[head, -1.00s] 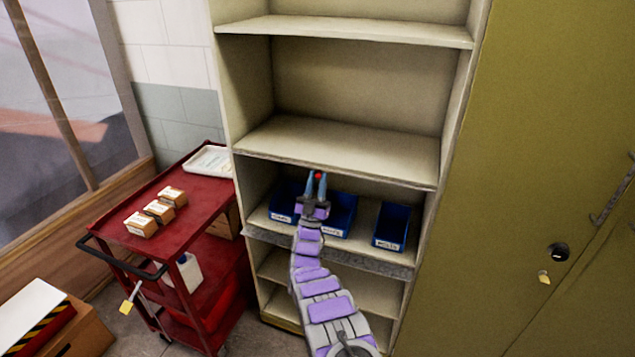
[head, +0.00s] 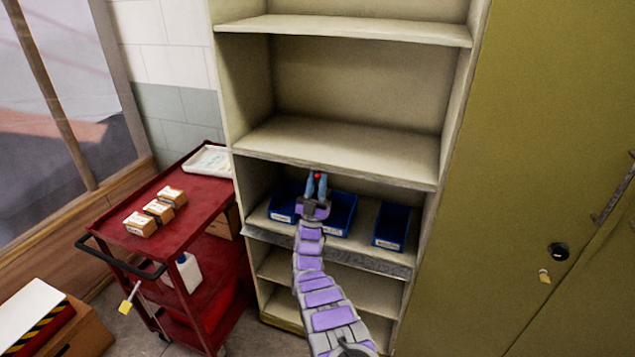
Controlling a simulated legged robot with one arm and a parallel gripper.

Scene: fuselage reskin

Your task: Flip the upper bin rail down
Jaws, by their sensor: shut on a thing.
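My gripper (head: 317,181) reaches up in front of the shelving unit, with its fingers shut on a small red knob (head: 317,174). The knob is at the front edge of a middle shelf, where a thin grey strip (head: 385,178) runs along the edge; this looks like the upper bin rail. Whether the knob is fixed to that strip is too small to tell. A wider grey rail (head: 370,262) runs along the front of the shelf below. Blue bins (head: 390,228) stand on that lower shelf; my gripper and wrist partly hide the left ones.
The shelves above (head: 340,140) are empty. A red cart (head: 190,225) with small boxes (head: 158,210) and a white tray (head: 208,160) stands close on the left. A tall olive cabinet (head: 540,150) with a padlock stands on the right.

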